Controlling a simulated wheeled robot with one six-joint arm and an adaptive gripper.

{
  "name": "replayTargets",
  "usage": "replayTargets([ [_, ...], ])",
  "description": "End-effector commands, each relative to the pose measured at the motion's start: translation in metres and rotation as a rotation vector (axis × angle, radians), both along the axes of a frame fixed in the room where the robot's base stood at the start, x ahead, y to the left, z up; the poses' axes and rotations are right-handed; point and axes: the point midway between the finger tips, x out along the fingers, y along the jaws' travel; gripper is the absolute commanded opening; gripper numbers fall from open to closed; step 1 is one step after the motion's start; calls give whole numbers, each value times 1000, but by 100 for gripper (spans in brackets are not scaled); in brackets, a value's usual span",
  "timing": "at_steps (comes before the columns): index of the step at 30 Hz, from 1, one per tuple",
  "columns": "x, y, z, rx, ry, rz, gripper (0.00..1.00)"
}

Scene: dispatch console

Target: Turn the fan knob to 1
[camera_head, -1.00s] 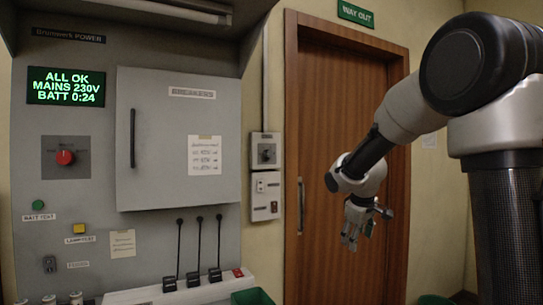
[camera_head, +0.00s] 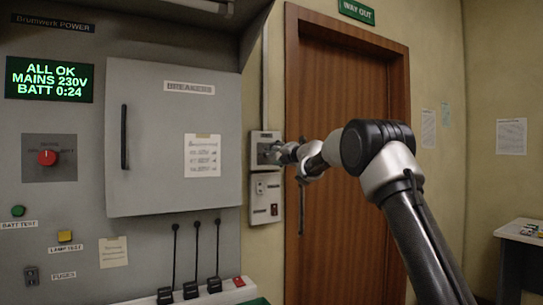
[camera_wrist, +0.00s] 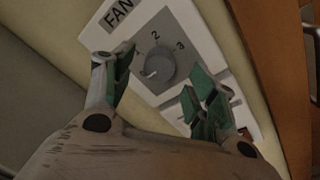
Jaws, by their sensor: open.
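The fan knob (camera_wrist: 160,68) is a round grey dial on a grey plate, with the numbers 1, 2 and 3 around it, on a white wall unit labelled FAN (camera_wrist: 118,14). A pale mark shows at the knob's lower left side. In the head view the fan unit (camera_head: 258,138) hangs on the wall between the breaker cabinet and the door, and my gripper covers part of it. My gripper (camera_wrist: 163,84) is open, with one green-padded finger left of the knob and the other to its lower right. Neither finger visibly touches the knob.
A second wall unit (camera_head: 264,198) with switches sits just below the fan unit. The breaker cabinet (camera_head: 165,140) stands to the left and the wooden door (camera_head: 345,225) to the right.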

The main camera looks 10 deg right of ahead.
Motion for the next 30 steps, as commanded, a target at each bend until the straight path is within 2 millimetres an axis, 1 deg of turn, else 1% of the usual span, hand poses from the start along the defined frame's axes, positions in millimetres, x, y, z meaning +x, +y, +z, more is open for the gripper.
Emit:
replayTargets([
  [1, 8, 4, -2, -1, 1, 0, 57],
  [3, 18, 7, -1, 1, 0, 0, 57],
  [6, 27, 11, -1, 1, 2, -2, 57],
  [10, 31, 13, 0, 0, 1, -2, 57],
  [16, 32, 13, 0, 2, 2, -2, 57],
  [17, 32, 13, 0, 2, 2, -2, 56],
  [18, 32, 13, 0, 2, 2, -2, 48],
  [23, 32, 13, 0, 2, 2, -2, 19],
  [24, 32, 13, 0, 2, 2, -2, 12],
  [30, 32, 13, -1, 8, 4, -3, 12],
])
